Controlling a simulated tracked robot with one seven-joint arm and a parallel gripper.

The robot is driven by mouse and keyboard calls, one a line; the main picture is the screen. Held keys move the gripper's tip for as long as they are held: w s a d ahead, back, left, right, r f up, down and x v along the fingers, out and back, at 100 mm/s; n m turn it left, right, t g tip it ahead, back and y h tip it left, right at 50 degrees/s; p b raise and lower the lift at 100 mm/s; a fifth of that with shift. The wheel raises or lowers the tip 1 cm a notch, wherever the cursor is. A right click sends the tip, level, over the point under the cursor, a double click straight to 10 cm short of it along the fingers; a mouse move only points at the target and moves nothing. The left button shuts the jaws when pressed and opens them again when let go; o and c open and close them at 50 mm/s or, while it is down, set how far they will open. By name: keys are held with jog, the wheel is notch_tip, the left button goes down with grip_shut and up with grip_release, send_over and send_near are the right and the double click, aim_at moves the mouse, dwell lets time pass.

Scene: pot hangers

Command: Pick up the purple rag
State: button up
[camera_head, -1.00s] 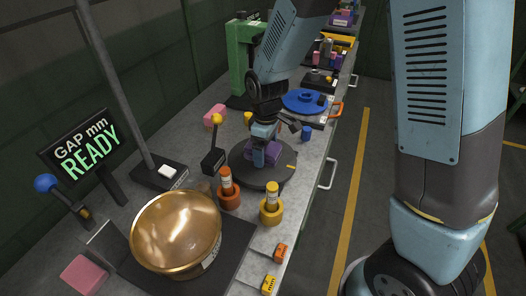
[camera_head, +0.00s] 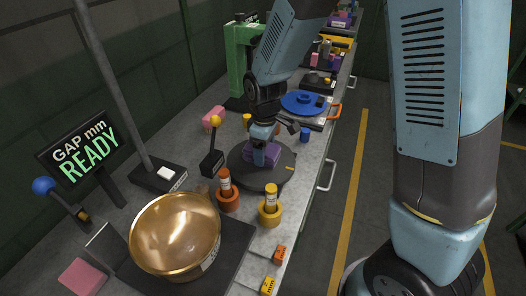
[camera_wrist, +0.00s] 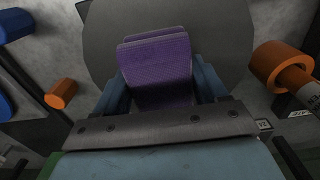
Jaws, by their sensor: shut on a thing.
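The purple rag (camera_head: 266,154) is a folded block over the dark round plate (camera_head: 241,177) on the bench. In the wrist view the rag (camera_wrist: 158,62) stands between the two blue fingers of my gripper (camera_wrist: 160,92), with the grey round plate (camera_wrist: 222,30) behind it. My gripper (camera_head: 259,157) points down at the plate and is shut on the rag. I cannot tell whether the rag's underside touches the plate.
A brass bowl (camera_head: 175,235) stands on a dark mat at the front. An orange holder (camera_head: 227,198) and a yellow holder (camera_head: 270,208) are close in front of the plate. A yellow-knobbed lever (camera_head: 215,121) stands left, a blue disc (camera_head: 303,102) behind.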

jog(key=shift+r, duration=0.55)
notch_tip(320, 180, up, 2)
jog(key=shift+r, duration=0.25)
jog(key=s+r, duration=0.1)
jog(key=s+d+r, duration=0.1)
jog(key=r, duration=0.1)
jog(key=s+d+r, duration=0.1)
jog(key=s+r, duration=0.1)
jog(key=s+d+r, duration=0.4)
jog(key=s, duration=0.4)
jog(key=shift+s+r, duration=0.2)
jog(key=shift+s, duration=0.1)
jog(key=shift+d, duration=0.1)
jog(key=o, duration=0.6)
jog(key=c, duration=0.7)
